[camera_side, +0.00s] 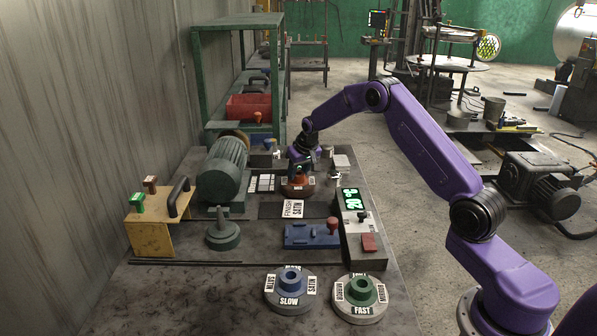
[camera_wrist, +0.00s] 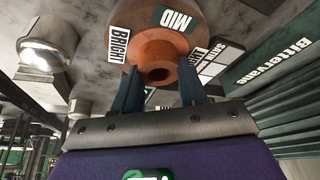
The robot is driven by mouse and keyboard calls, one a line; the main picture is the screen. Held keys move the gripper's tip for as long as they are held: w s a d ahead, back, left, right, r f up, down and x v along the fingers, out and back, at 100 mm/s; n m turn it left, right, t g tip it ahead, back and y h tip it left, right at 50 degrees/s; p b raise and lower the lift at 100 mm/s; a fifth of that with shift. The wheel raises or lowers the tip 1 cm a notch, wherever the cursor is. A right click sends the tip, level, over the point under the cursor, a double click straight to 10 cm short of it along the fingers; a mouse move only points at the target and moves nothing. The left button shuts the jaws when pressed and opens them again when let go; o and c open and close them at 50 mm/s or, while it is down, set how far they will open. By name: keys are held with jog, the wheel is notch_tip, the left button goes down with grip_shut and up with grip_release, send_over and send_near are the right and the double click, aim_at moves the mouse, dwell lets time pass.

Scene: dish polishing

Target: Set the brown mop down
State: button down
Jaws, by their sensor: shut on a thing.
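The brown mop (camera_side: 298,190) is a round disc with an orange-brown hub and white label plates. It is at the far middle of the bench, behind a dark pad (camera_side: 268,211) with a "FINISH SATIN" card. In the wrist view the mop's hub (camera_wrist: 158,56) sits between my two teal fingertips, with labels reading "MID" and "BRIGHT" around it. My gripper (camera_side: 302,168) points down from above and is shut on the hub; it also shows in the wrist view (camera_wrist: 158,88). I cannot tell whether the mop's underside touches the bench.
A green motor (camera_side: 222,170) stands left of the mop, and a control box (camera_side: 358,225) stands to the right. A blue plate (camera_side: 308,236) lies nearer. Blue-hubbed "SLOW" (camera_side: 290,292) and green-hubbed "FAST" (camera_side: 360,298) discs stand in front. The front left bench is clear.

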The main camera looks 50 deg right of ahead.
jog(key=shift+f, duration=0.15)
jog(key=c, duration=0.6)
grip_release()
jog(key=v, duration=1.1)
jog(key=s+a+r+n+g+y, duration=0.15)
jog(key=s+a+n, duration=0.25)
jog(key=s+a, duration=0.6)
jog(key=s+a+r+n+g+y, duration=0.1)
jog(key=s+a+r+n, duration=0.15)
jog(key=s+a, duration=0.7)
jog(key=s+n, duration=0.3)
jog(key=s, duration=0.5)
jog(key=s+a+f+n+g, duration=0.1)
jog(key=s+n, duration=0.2)
jog(key=s, duration=0.6)
jog(key=s+f+n+h, duration=0.1)
jog(key=s+n, duration=0.2)
jog(key=s, duration=0.6)
jog(key=shift+s+a+f+g, duration=0.1)
jog(key=shift+s+a+g, duration=0.1)
jog(key=shift+a+g, duration=0.15)
